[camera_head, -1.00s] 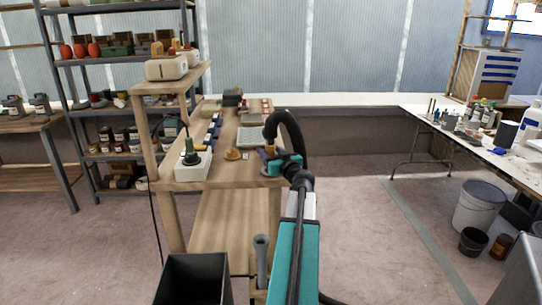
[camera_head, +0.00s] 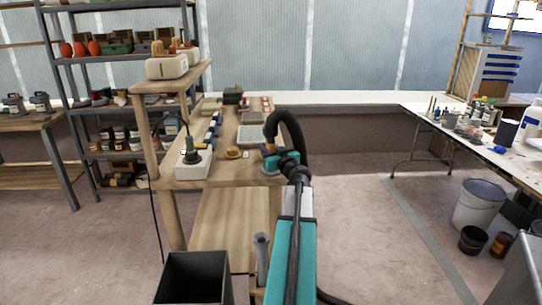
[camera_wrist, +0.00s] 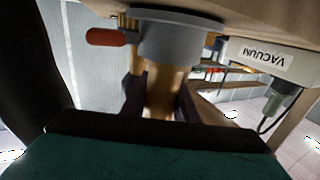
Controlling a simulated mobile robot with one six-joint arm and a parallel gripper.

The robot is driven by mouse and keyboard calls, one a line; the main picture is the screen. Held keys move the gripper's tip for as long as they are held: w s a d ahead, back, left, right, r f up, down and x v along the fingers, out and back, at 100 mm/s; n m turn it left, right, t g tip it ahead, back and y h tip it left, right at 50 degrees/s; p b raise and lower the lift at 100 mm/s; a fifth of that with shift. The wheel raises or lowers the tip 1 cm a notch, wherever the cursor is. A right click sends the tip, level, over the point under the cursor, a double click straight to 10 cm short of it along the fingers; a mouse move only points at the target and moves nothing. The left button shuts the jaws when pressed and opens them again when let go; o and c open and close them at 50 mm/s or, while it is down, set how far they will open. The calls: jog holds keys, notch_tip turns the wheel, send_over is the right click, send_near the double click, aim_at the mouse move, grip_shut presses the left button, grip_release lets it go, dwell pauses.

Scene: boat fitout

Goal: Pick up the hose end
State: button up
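The hose end shows as an amber-brown cylinder, upright in a grey round collar on the workbench. It is small in the head view (camera_head: 267,150) and close up, upside down, in the wrist view (camera_wrist: 165,88). The collar (camera_wrist: 178,38) still surrounds its foot. My gripper (camera_wrist: 162,102) has one dark finger on each side of the cylinder, with no gap visible between fingers and cylinder. The thick black hose (camera_head: 291,125) arches up from this spot and down toward my arm. The far side of the grip is hidden.
A black bin (camera_head: 195,285) stands at the front.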

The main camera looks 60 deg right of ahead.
grip_shut()
jog(key=shift+r, duration=0.2)
jog(key=s+a+r+b, duration=0.1)
jog(key=s+a+r, duration=0.1)
jog(key=s, duration=0.6)
jog(key=s+a+r+b, duration=0.1)
jog(key=s+r, duration=0.1)
jog(key=s, duration=0.5)
jog(key=shift+s+a+r, duration=0.3)
jog(key=shift+s+a, duration=0.05)
jog(key=shift+r, duration=0.25)
jog(key=shift+r, duration=0.75)
dwell(0.3)
